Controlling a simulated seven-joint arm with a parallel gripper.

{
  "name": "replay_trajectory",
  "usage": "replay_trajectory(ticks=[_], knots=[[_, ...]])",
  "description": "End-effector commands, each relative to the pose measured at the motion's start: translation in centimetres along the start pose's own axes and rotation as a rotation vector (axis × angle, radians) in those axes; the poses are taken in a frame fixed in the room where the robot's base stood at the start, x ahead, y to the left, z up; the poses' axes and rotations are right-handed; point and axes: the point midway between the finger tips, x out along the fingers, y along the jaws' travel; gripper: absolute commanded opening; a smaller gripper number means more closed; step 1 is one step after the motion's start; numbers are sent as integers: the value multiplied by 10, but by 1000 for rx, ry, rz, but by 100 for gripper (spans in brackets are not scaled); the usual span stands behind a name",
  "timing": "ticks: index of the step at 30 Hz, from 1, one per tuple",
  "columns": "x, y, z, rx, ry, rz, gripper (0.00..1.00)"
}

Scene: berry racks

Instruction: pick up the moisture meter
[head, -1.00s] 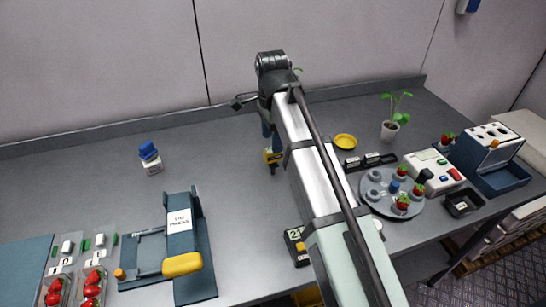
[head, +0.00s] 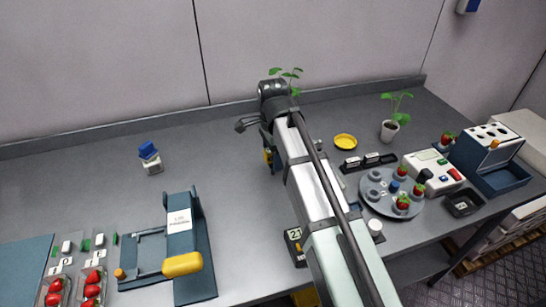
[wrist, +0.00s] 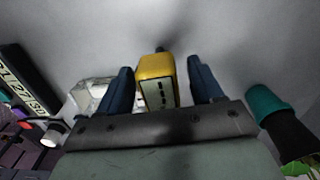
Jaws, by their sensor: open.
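In the wrist view a yellow device with a dark-marked grey face, which looks like the moisture meter (wrist: 157,82), is between the two blue fingers of my gripper (wrist: 161,78). The fingers are open, with a gap visible on each side of it. A dark tip shows at its far end. In the head view only a small yellow part of the meter (head: 267,155) shows beside my gripper (head: 267,142), over the back middle of the bench. My arm hides the rest, so its contact with the bench cannot be told.
In the wrist view a clear object (wrist: 92,92) lies left of the fingers and a teal-and-black object (wrist: 278,115) lies right. In the head view a blue-capped block (head: 150,158) stands to the left, a yellow dish (head: 345,142) to the right. Bench between block and gripper is clear.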

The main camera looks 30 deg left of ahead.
Motion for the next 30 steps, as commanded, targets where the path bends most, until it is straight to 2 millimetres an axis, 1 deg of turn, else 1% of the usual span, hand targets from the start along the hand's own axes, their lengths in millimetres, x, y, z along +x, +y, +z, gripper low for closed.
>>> replay_trajectory(ticks=[2,18,21,27,30], knots=[[0,0,0,0,0,0,66],[-1,0,0,0,0,0,15],[-1,0,0,0,0,0,7],[-1,0,0,0,0,0,7],[-5,-1,0,0,0,-1,7]])
